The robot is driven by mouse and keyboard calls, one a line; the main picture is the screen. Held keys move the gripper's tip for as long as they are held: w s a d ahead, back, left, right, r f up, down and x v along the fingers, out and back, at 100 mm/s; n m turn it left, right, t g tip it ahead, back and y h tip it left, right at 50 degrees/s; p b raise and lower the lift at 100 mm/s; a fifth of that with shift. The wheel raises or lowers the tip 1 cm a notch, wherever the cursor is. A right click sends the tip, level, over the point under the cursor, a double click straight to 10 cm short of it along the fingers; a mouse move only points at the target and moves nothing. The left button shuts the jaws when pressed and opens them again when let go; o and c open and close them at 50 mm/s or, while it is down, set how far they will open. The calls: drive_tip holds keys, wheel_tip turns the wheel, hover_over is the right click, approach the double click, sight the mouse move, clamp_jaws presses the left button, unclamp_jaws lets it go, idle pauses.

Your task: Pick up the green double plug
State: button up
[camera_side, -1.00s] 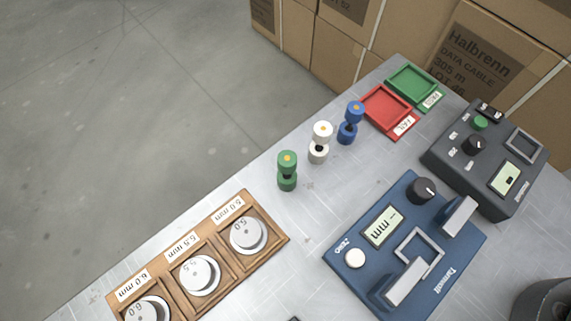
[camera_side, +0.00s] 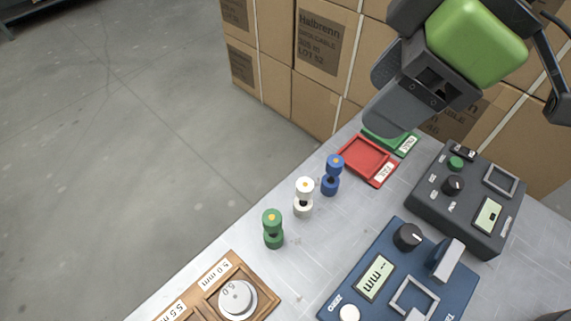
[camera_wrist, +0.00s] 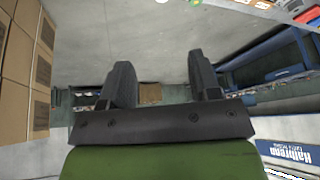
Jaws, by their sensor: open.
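The green double plug (camera_side: 272,228) stands upright on the grey table in the side view, in front of the white and blue plugs. My gripper (camera_side: 384,98) is high at the upper right of the side view, over the far end of the table and apart from all plugs. In the wrist view my gripper (camera_wrist: 162,85) shows two dark fingers spread with nothing between them. The green plug is not visible in the wrist view, which looks out across the room.
A white plug (camera_side: 304,197) and a blue plug (camera_side: 331,174) stand close behind the green one. Cardboard boxes (camera_side: 325,50) stand behind.

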sight(275, 217)
drive_tip(key=s+a+f+n, duration=0.1)
drive_tip(key=a+f, duration=0.2)
drive_tip(key=f, duration=0.1)
drive_tip(key=s+a+f+n+g, duration=0.1)
drive_tip(key=a+f+n, duration=0.1)
drive_tip(key=a+f, duration=0.1)
drive_tip(key=s+a+f+n, duration=0.1)
drive_tip(key=a+f+n, duration=0.1)
drive_tip(key=a+f, duration=0.1)
drive_tip(key=shift+s+a+f+g, duration=0.1)
drive_tip(key=shift+s+f+g, duration=0.25)
drive_tip(key=shift+f, duration=0.5)
drive_tip(key=shift+d+x, duration=0.2)
drive_tip(key=shift+x, duration=2.9)
drive_tip(key=shift+w+f, duration=0.1)
drive_tip(key=shift+c, duration=0.5)
drive_tip(key=c, duration=1)
